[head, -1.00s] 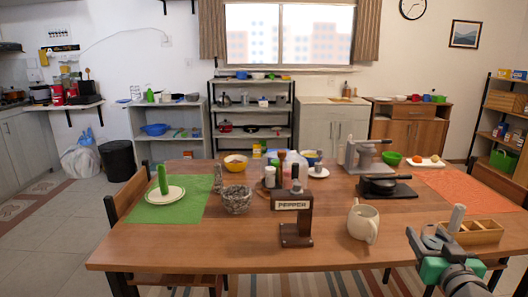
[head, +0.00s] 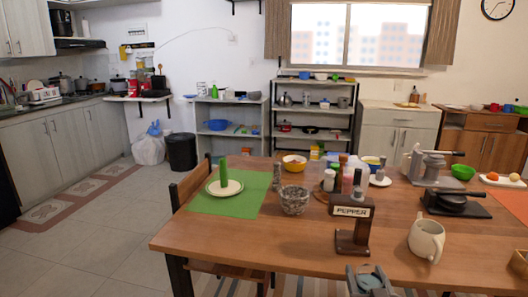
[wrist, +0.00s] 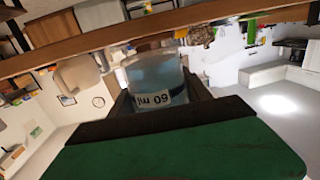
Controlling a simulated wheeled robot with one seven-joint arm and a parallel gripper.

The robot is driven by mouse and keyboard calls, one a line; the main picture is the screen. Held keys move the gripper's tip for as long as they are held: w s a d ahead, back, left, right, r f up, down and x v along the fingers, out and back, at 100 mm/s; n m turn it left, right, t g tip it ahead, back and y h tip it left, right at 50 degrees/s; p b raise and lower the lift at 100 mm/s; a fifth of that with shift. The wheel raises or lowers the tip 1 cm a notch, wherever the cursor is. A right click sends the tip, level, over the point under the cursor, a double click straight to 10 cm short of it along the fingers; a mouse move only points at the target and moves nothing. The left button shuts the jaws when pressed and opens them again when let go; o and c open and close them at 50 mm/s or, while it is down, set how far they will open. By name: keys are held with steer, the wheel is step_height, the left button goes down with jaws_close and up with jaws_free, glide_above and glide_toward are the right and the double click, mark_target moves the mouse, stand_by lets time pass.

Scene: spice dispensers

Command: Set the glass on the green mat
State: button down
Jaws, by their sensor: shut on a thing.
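My gripper (wrist: 155,100) is shut on a clear glass (wrist: 155,72) marked "60 ml", which sits between the two dark fingers in the wrist view. In the head view the glass (head: 372,277) shows at the bottom edge, in front of the table's near edge and apart from it. The green mat (head: 247,208) lies on the left end of the table, far to the left of my gripper.
The wooden table (head: 300,245) holds a stone-like bowl (head: 294,200), a dark "PEPPER" stand (head: 352,225), several bottles, a beige jug (head: 426,240) and a black press (head: 452,203). A chair (head: 190,182) stands at the table's left end. Open floor lies left of the table.

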steer(key=w+a+f, duration=0.1)
steer(key=a, duration=0.2)
steer(key=w+a+f+n+y, duration=0.1)
steer(key=w+a, duration=0.1)
steer(key=a, duration=0.2)
steer(key=w+a+f+y, duration=0.1)
steer(key=a+f, duration=0.1)
steer(key=a, duration=0.1)
steer(key=shift+w+a, duration=0.15)
steer(key=shift+d, duration=0.2)
